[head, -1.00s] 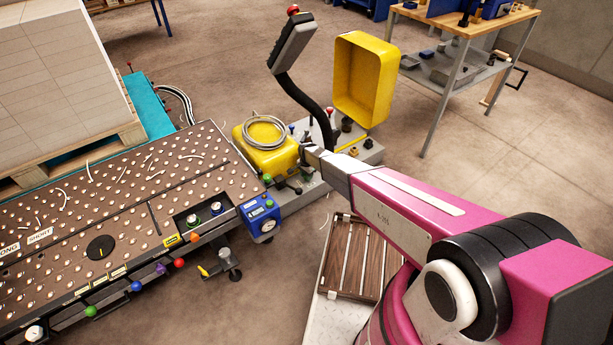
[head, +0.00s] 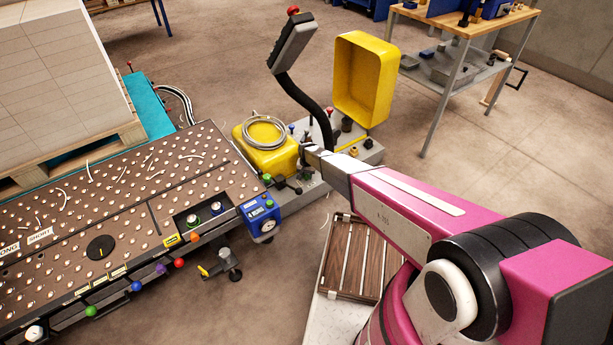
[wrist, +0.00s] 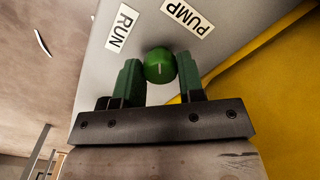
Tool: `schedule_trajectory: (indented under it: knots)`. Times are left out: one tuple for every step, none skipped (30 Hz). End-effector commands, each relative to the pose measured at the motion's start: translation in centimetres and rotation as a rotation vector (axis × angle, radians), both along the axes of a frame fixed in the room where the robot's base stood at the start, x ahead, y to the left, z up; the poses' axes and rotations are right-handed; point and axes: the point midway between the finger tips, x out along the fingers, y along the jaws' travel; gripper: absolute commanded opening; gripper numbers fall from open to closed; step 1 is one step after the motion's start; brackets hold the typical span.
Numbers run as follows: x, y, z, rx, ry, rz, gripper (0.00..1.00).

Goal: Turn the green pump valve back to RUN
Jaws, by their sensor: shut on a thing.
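The green pump valve is a round green knob (wrist: 160,64) with a short white line on its face, seen in the wrist view. It sits on a grey panel (wrist: 95,75) between a RUN label (wrist: 122,28) at upper left and a PUMP label (wrist: 188,17) at upper right. The white line runs roughly up and down the picture, not clearly at the RUN label. My gripper (wrist: 159,76) is shut on the knob, one green finger on each side. In the head view my gripper (head: 306,150) reaches the grey pump base, and the knob cannot be made out.
A yellow housing (head: 258,157) with a coiled hose stands left of my gripper. A yellow open box (head: 362,80) and a grey pendant on a black curved arm (head: 318,105) rise behind. A blue counter box (head: 261,215) and the ball-studded table (head: 130,200) lie left.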

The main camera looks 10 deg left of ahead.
Motion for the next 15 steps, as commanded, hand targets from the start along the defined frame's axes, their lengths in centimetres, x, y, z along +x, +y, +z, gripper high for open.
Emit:
schedule_trajectory:
  knots:
    - [-0.01, 0.01, 0.07, 0.0, 0.0, 0.043, 0.12]
    - [0.0, 0.01, 0.07, 0.0, 0.0, 0.072, 0.12]
    - [-0.01, 0.01, 0.07, 0.0, 0.0, 0.109, 0.12]
    - [-0.01, 0.01, 0.07, 0.0, 0.0, 0.138, 0.12]
    - [-0.01, 0.0, 0.07, 0.0, 0.0, 0.167, 0.12]
    - [-0.01, 0.0, 0.07, 0.0, 0.0, 0.204, 0.12]
    - [-0.01, 0.01, 0.08, 0.0, 0.0, 0.233, 0.12]
    - [-0.01, 0.01, 0.08, 0.0, 0.0, 0.261, 0.12]
    - [-0.01, 0.01, 0.08, 0.0, 0.0, 0.299, 0.12]
    - [-0.01, 0.01, 0.08, 0.0, 0.0, 0.328, 0.12]
    - [-0.01, 0.01, 0.08, 0.0, 0.0, 0.356, 0.12]
    - [-0.01, 0.01, 0.08, 0.0, 0.0, 0.394, 0.12]
    - [-0.01, 0.01, 0.09, 0.0, 0.0, 0.423, 0.12]
    - [-0.01, 0.01, 0.09, 0.0, 0.0, 0.451, 0.12]
    - [-0.01, 0.01, 0.09, 0.0, 0.0, 0.488, 0.12]
